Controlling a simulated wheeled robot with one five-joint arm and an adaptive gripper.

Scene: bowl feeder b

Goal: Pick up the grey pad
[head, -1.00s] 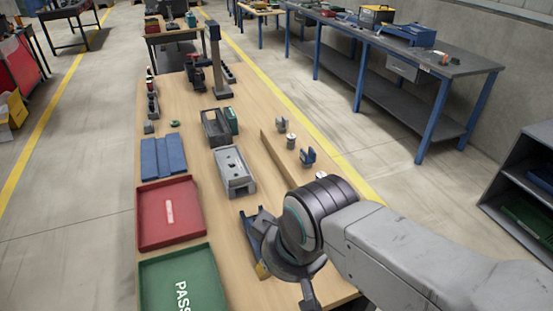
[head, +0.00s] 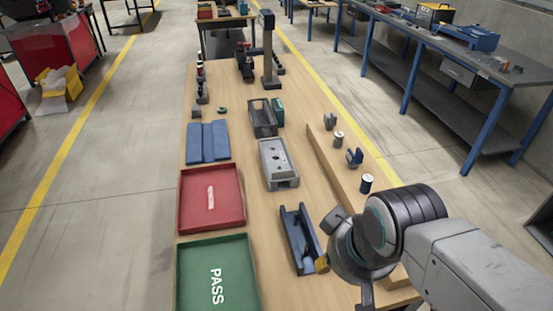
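I cannot pick out a grey pad with certainty. A grey block fixture (head: 291,181) with a recessed top stands mid-table, and a small grey piece (head: 330,121) stands by the wooden strip farther back. My gripper (head: 350,258) is over the near right part of the table, seen from behind. Its two dark fingers are spread wide apart, with nothing seen between them. A blue angled channel (head: 300,240) lies just left of it. My gripper and arm hide part of the table's near right corner.
A red tray (head: 191,221) and a green PASS tray (head: 236,262) lie at left, with a folded blue mat (head: 208,142) beyond. A dark open box (head: 263,118) and a post stand (head: 268,55) are farther back. Small parts, including a dark cylinder (head: 366,185), line the wooden strip (head: 324,150).

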